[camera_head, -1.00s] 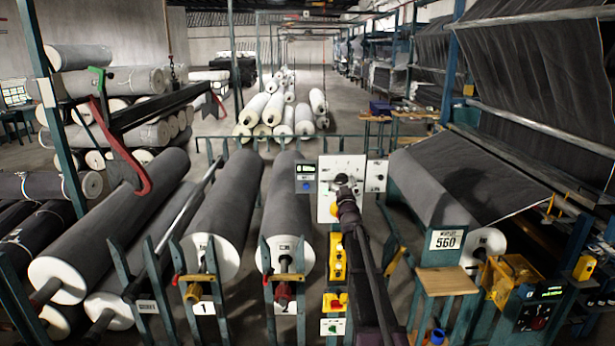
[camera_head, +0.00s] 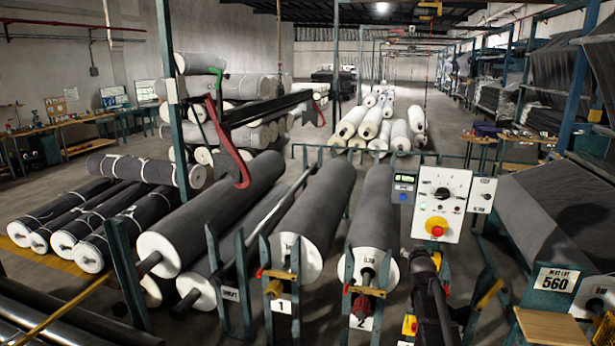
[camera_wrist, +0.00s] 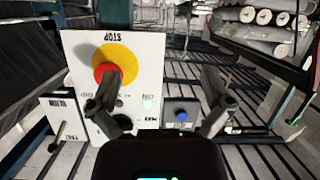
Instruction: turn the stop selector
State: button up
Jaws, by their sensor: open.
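A white control panel (camera_head: 460,191) carries a black round knob (camera_head: 442,193) on a dial and, below it, a red stop button (camera_head: 437,229) on a yellow disc. In the wrist view the panel (camera_wrist: 149,60) appears upside down, with "STOP" lettered beside the yellow disc (camera_wrist: 128,58) and red button (camera_wrist: 104,72). My gripper (camera_wrist: 165,92) is open and empty, its fingers wide apart. One finger overlaps the lower edge of the red button in that view; I cannot tell whether they touch. In the head view my dark arm is just below the panel.
Large grey rolls (camera_head: 317,212) lie on stands to the left. Blue-green rack posts rise close around the arm.

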jog(key=s+a+f+g+y+b, duration=0.1)
jog(key=s+a+f+g+b, duration=0.1)
jog(key=s+a+f+g, duration=0.35)
jog(key=s+a+f+g+y+b, duration=0.1)
jog(key=s+a+f+g+b, duration=0.15)
jog(key=s+a+f, duration=0.55)
jog(key=s+a+f+g+b, duration=0.1)
jog(key=s+f+g, duration=0.1)
jog(key=s, duration=0.4)
jog(key=s+a+f+n+g+y+b, duration=0.1)
jog(key=s+a+f+g, duration=0.1)
jog(key=s, duration=0.5)
jog(key=s+a+f+g+b, duration=0.2)
jog(key=s+f, duration=0.2)
jog(key=s, duration=0.3)
jog(key=shift+s+a+f+n+y, duration=0.2)
jog(key=shift+f+n+y, duration=0.05)
jog(key=shift+n+y, duration=0.15)
